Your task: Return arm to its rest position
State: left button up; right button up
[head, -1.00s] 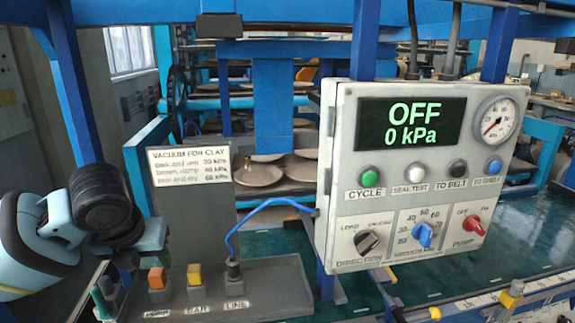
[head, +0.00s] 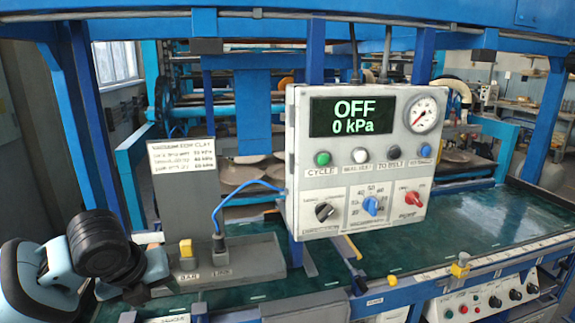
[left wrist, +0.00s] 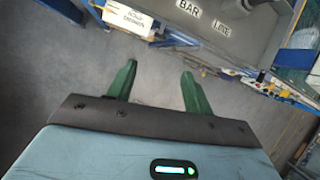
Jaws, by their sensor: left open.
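My left arm (head: 100,245), pale blue with black joints, is at the lower left of the head view, beside the grey socket box. Its gripper (left wrist: 158,85) shows in the left wrist view as two dark green fingers spread apart, with nothing between them. They point over the grey floor, apart from the bench. In the head view the gripper is mostly hidden at the lower left. My right gripper is not in view.
The control panel (head: 360,160) reads OFF and 0 kPa. A green bench top (head: 480,225) stretches right. Blue posts and rails surround it.

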pick_arm(q)
jog(key=s+d+f+n+t+h, duration=0.1)
jog(key=s+d+f+n+h, duration=0.15)
jog(key=f+n, duration=0.35)
jog(key=s+d+f+n+t+h, duration=0.1)
jog(key=d+f+n, duration=0.25)
jog(key=f, duration=0.45)
jog(key=s+d+f+n+h, duration=0.1)
jog(key=d+f+n+h, duration=0.1)
jog(key=d+f+n, duration=0.4)
jog(key=s+a+f+n+t+y, duration=0.1)
jog(key=s+a+f+n+y, duration=0.1)
jog(key=s+a+f+n, duration=0.2)
jog(key=s+a+f+n+t+y, duration=0.1)
jog(key=s+a+f+n, duration=0.3)
jog(key=s+f+n, duration=0.5)
jog(key=s+f+y, duration=0.1)
jog(key=s+f, duration=0.1)
jog(key=s, duration=0.6)
jog(key=shift+s+f+n, duration=0.35)
jog(key=shift+s+f, duration=0.05)
